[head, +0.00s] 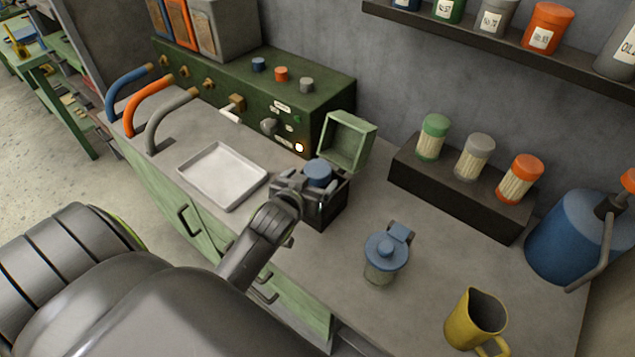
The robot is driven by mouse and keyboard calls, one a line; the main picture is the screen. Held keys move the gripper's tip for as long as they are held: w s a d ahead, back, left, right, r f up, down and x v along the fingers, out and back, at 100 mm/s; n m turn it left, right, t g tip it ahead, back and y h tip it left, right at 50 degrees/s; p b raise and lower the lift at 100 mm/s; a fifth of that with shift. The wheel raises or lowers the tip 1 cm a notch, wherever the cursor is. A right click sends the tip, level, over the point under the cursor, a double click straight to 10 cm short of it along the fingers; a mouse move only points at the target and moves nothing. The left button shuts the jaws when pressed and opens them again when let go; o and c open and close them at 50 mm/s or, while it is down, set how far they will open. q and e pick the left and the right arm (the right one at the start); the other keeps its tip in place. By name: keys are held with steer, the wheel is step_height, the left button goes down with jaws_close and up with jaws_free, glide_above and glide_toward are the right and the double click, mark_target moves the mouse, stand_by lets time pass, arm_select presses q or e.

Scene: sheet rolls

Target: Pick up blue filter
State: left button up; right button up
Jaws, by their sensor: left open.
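The blue filter (318,170) shows as a round blue cap in an open dark box (328,209) on the grey counter. Its lower part is hidden inside the box. My left gripper (305,190) is open at the near left side of the box, close to the blue cap. I cannot tell whether its fingers touch the cap or the box. My right gripper is not in view.
A white tray (222,176) lies left of the box. A blue-lidded glass jar (384,262) and a yellow jug (475,318) stand to the right. Green, grey and orange-capped filters stand in a dark rack (460,200). A green machine (240,90) stands behind.

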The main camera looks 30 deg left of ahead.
mark_target(318, 173)
arm_select(q)
steer(key=shift+w+a+f+p, duration=0.15)
steer(key=shift+w+p, duration=0.2)
steer(key=shift+w, duration=0.25)
steer(key=shift+p+x, duration=0.4)
steer(key=shift+x, duration=1.5)
steer(key=shift+c, duration=0.4)
steer(key=c, duration=1.2)
